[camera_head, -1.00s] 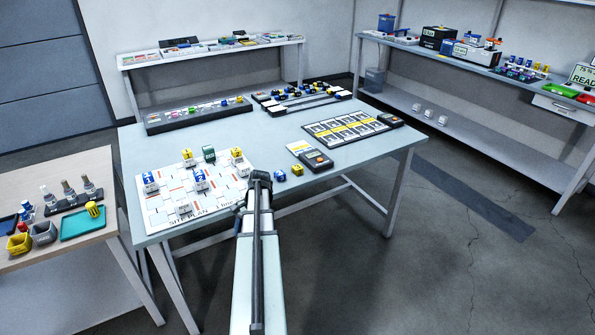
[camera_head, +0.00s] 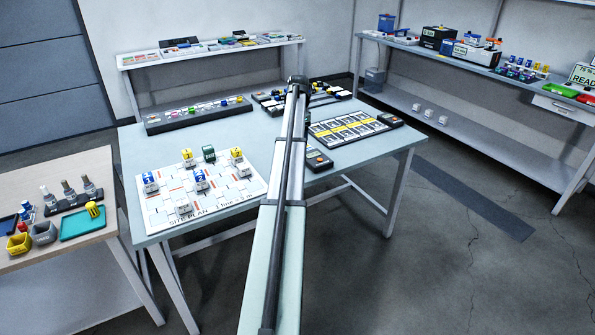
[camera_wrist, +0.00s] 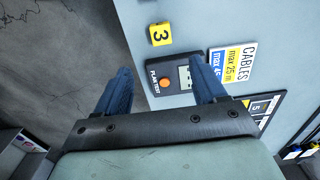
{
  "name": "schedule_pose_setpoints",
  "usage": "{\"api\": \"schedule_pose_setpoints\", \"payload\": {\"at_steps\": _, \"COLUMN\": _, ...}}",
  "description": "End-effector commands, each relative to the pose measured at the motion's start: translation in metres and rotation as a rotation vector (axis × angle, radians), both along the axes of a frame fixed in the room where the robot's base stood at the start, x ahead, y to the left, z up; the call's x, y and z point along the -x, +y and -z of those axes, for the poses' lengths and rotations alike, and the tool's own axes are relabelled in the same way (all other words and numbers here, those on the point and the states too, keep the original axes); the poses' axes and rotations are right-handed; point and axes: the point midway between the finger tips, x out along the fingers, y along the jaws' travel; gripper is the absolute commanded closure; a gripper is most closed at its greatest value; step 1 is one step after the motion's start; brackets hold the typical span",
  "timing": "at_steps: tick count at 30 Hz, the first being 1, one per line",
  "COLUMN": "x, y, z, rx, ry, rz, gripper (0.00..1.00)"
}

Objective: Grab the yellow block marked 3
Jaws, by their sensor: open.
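The yellow block marked 3 (camera_wrist: 159,34) shows in the wrist view on the pale table (camera_wrist: 185,12), near the table's edge. In the head view my arm hides it. My gripper (camera_wrist: 166,88) is open and empty, with its two blue fingers apart. The block lies beyond the fingertips, toward the top of the wrist view, and nothing touches it. In the head view the end of my arm (camera_head: 298,84) reaches over the far part of the table; its fingers cannot be made out there.
A tester marked "PLAN TEST" (camera_wrist: 163,84) lies between my fingers in the wrist view, with a cables card (camera_wrist: 232,62) beside it. In the head view, a site plan board (camera_head: 225,196) with several blocks is at left and a labelled panel (camera_head: 348,130) at right.

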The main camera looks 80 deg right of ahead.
Motion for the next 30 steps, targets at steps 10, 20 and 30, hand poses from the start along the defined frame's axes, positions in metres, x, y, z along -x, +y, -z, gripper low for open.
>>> {"api": "schedule_pose_setpoints", "payload": {"at_steps": 10, "x": 0.0, "y": -0.001, "z": 0.034, "rx": 0.001, "ry": 0.004, "rz": 0.003, "gripper": 0.3}}
{"api": "schedule_pose_setpoints", "payload": {"at_steps": 20, "x": 0.0, "y": -0.001, "z": 0.082, "rx": 0.003, "ry": 0.003, "rz": 0.002, "gripper": 0.3}}
{"api": "schedule_pose_setpoints", "payload": {"at_steps": 30, "x": -0.002, "y": 0.0, "z": 0.105, "rx": 0.002, "ry": 0.004, "rz": 0.002, "gripper": 0.3}}
